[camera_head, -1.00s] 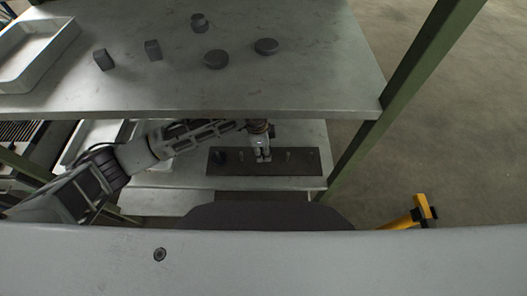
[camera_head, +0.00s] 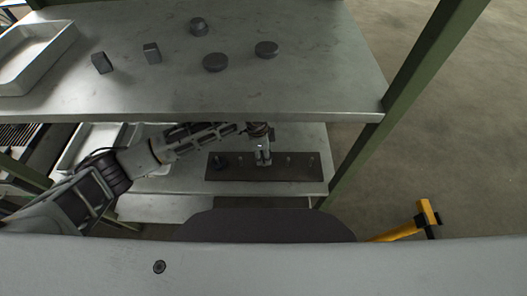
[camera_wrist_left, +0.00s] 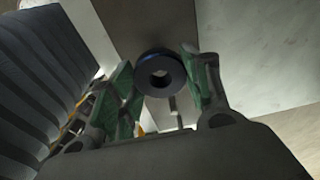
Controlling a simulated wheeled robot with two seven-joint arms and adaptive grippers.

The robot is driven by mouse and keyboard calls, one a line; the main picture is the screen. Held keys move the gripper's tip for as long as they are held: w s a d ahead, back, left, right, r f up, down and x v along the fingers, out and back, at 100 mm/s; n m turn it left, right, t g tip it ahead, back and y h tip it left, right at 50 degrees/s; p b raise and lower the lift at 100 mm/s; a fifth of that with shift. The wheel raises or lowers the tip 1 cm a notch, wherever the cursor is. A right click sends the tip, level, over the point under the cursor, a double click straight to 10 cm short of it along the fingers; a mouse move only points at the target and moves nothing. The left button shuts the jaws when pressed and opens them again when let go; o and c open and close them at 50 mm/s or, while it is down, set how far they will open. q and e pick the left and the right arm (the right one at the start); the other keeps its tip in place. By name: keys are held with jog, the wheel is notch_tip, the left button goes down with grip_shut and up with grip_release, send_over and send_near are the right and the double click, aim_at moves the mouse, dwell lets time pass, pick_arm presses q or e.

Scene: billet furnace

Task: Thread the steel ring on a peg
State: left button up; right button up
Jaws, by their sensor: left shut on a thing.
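My left gripper (camera_head: 263,159) reaches in under the upper shelf and stands over a dark peg board (camera_head: 273,174) on the lower shelf. In the left wrist view its green-padded fingers (camera_wrist_left: 163,82) are shut on the dark steel ring (camera_wrist_left: 160,73), whose hole faces the camera. A thin upright peg (camera_wrist_left: 173,106) shows just below the ring in that view; I cannot tell how far apart they are. On the board, thin pegs (camera_head: 289,162) stand to the right of the gripper, and a dark round piece (camera_head: 219,163) sits at the left end. My right gripper is not in view.
The upper shelf (camera_head: 310,85) overhangs the back of the board and holds several dark steel blocks and discs (camera_head: 215,62). A white tray (camera_head: 62,45) is at its left. A green post (camera_head: 362,150) stands right of the board. A yellow object (camera_head: 427,212) is lower right.

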pick_arm(q)
jog(key=shift+f, duration=0.6)
jog(key=o, duration=1.4)
